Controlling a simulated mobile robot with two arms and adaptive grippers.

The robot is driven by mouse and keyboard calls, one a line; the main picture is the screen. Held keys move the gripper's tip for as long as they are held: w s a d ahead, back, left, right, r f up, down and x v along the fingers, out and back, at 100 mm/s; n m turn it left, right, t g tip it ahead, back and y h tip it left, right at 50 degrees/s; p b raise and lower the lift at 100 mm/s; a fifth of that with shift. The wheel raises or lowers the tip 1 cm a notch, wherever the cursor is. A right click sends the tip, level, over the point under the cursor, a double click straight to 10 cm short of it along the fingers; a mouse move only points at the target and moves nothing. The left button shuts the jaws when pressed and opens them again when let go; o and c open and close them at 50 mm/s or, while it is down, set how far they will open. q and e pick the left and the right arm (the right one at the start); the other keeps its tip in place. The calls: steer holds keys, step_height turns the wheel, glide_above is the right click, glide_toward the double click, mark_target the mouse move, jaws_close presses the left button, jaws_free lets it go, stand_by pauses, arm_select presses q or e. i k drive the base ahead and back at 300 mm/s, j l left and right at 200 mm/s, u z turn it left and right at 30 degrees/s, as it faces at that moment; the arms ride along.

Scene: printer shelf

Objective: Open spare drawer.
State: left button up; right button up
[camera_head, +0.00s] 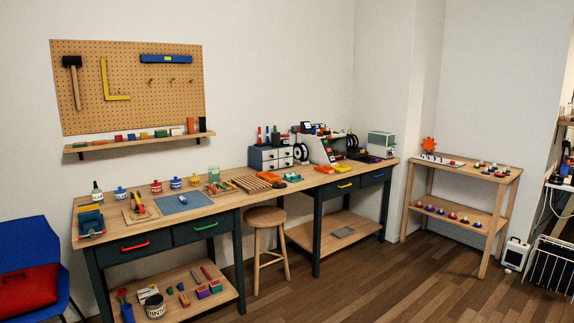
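The long workbench has several dark drawers under its top, all looking shut. One drawer (112,254) has a red handle and the drawer beside it (185,236) has a green handle. Farther right are a drawer (332,190) with a yellow handle and a drawer (368,182) with a blue handle. A small cabinet (262,159) with white-fronted little drawers stands on the benchtop. I cannot tell which drawer is the spare one; no label is readable. Neither of my grippers is in view.
A wooden stool (265,217) stands at the bench's middle gap. A blue chair (32,252) with a red cushion is at the left. A two-tier wooden shelf table (448,177) stands at the right. The wooden floor (400,270) before the bench is clear.

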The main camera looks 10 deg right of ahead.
mark_target(288, 161)
steer(key=i+l+z, duration=0.3)
steer(key=i, duration=0.4)
steer(key=i+z, duration=0.35)
steer(key=i, duration=0.9)
steer(key=i+l+u, duration=0.15)
steer(key=i, duration=0.5)
steer(key=i+l, duration=0.1)
steer(key=i, duration=0.5)
